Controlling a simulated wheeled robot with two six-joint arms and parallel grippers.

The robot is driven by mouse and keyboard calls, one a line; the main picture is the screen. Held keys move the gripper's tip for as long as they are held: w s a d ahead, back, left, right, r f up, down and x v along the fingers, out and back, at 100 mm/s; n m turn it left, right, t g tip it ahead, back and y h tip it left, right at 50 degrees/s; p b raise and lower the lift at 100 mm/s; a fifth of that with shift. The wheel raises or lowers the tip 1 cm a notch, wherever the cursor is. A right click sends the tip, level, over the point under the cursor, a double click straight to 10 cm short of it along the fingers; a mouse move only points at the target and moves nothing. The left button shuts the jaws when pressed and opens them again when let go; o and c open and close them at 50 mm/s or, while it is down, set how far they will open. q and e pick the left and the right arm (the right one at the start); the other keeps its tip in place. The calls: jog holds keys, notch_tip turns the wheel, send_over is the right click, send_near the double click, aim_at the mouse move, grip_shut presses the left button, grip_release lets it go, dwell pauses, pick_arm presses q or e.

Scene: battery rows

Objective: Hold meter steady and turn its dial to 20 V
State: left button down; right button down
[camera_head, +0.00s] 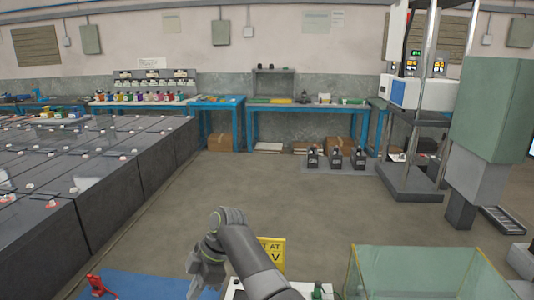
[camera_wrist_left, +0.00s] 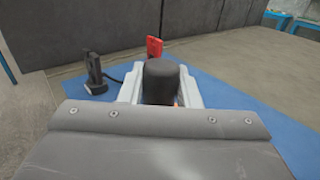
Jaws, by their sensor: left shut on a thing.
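My left gripper (camera_head: 205,282) reaches low over the blue mat (camera_head: 150,287) at the bottom of the head view. In the left wrist view its pale fingers (camera_wrist_left: 160,92) are shut on a dark, rounded body (camera_wrist_left: 160,75), which I take to be the meter. A small orange spot shows low between the fingers. The dial and its setting are hidden. A red clamp (camera_wrist_left: 154,47) stands beyond the fingers, also seen in the head view (camera_head: 97,285). A black clamp (camera_wrist_left: 95,72) stands to the left, its cable running towards the held body. My right gripper is not in view.
A yellow sign (camera_head: 272,252), partly hidden by my arm, stands right of the gripper. A green see-through bin (camera_head: 425,258) is at the bottom right. Large dark battery blocks (camera_head: 130,185) line the left.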

pick_arm(q)
jog(key=c, duration=1)
grip_release()
jog(key=shift+v, duration=3.75)
